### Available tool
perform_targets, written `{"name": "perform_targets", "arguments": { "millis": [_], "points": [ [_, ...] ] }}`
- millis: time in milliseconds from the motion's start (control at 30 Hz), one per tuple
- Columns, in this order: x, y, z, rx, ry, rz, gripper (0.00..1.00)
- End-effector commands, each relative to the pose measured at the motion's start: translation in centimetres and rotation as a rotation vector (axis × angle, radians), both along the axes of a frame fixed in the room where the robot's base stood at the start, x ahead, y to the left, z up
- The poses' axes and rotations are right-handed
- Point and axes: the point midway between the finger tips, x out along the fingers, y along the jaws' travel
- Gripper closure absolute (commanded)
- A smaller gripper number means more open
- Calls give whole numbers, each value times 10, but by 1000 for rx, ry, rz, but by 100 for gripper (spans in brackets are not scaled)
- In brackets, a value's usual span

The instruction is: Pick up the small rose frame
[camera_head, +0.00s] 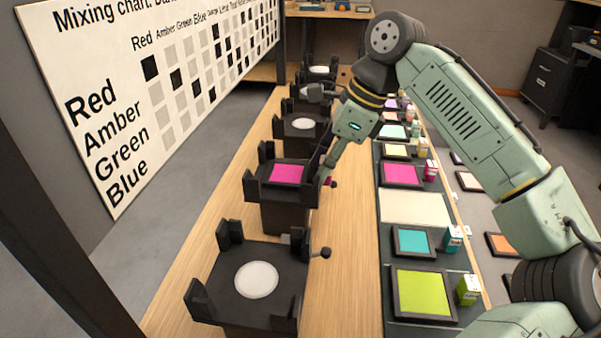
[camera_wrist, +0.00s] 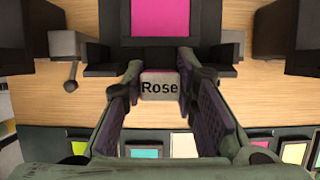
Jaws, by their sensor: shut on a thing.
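The small rose frame, a dark frame with a magenta panel (camera_head: 288,173), lies in the second black holder from the front (camera_head: 285,212). In the wrist view its magenta panel (camera_wrist: 165,18) is at the top, with a pale block labelled "Rose" (camera_wrist: 159,86) on the near side. My gripper (camera_head: 322,178) reaches down at the holder's right side. In the wrist view my gripper (camera_wrist: 159,75) has its fingers on both sides of the Rose block and is shut on it. I cannot tell whether the frame is clear of the holder.
A black holder with a white disc (camera_head: 256,279) stands in front; others (camera_head: 303,124) stand behind. A dark mat on the right bears colour frames, including another magenta one (camera_head: 402,174), a teal one (camera_head: 413,241) and a lime one (camera_head: 422,292). A lever knob (camera_head: 326,252) sticks out from the front holder.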

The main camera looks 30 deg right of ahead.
Motion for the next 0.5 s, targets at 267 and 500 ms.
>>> {"name": "perform_targets", "arguments": {
  "millis": [267,500],
  "points": [
    [0,0,1,0,-1,0,100],
    [1,0,6,0,-2,-1,100]
  ]
}}
